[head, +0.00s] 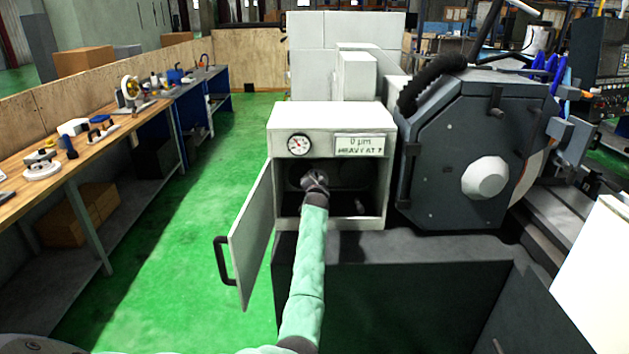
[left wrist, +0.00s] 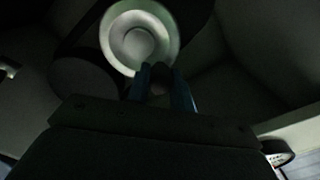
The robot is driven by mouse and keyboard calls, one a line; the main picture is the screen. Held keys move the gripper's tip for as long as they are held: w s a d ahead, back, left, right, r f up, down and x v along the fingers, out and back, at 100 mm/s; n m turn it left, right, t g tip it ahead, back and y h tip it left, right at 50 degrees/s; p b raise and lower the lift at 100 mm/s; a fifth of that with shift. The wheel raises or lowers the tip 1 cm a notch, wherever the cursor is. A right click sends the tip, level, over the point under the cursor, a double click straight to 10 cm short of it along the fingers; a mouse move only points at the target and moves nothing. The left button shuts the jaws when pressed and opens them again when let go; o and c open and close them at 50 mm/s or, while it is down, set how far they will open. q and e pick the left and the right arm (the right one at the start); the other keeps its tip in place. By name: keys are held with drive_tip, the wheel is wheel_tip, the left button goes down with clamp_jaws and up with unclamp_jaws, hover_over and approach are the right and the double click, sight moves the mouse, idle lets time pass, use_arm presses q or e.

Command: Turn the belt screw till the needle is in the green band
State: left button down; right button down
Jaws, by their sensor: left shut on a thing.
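The belt cabinet (head: 280,118) stands in the middle with its door (head: 254,235) swung open to the left. The round needle gauge (head: 299,145) is on its front, above the opening; it is too small to tell where the needle stands against the green band. My left gripper (head: 315,180) is inside the opening. In the left wrist view, its blue fingers (left wrist: 166,88) are shut on a small dark thing between them, seemingly the belt screw (left wrist: 158,89). A pale round pulley (left wrist: 140,36) is just beyond the fingertips. My right gripper is not in view.
The door handle (head: 224,260) juts out left. A dark grinder housing (head: 470,150) stands close on the right. A workbench (head: 95,140) is at left, with clear green floor between.

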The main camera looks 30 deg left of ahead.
use_arm(q)
drive_tip(key=m, duration=0.1)
drive_tip(key=m+b, duration=0.1)
drive_tip(key=d+m+b, duration=0.1)
drive_tip(key=shift+w+f+m, duration=0.15)
drive_tip(key=shift+w+m, duration=0.15)
drive_tip(key=shift+m, duration=0.1)
drive_tip(key=shift+w+d+f+m+b, duration=0.15)
drive_tip(key=shift+d+m+b, duration=0.15)
drive_tip(key=shift+m, duration=0.5)
drive_tip(key=shift+w+d+m+b, duration=0.15)
drive_tip(key=shift+d+m+b, duration=0.15)
drive_tip(key=shift+m, duration=0.5)
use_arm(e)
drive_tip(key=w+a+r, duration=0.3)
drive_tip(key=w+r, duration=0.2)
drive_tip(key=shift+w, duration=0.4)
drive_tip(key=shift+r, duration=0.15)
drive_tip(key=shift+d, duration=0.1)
use_arm(q)
drive_tip(key=c, duration=1.2)
unclamp_jaws()
drive_tip(key=shift+c, duration=0.2)
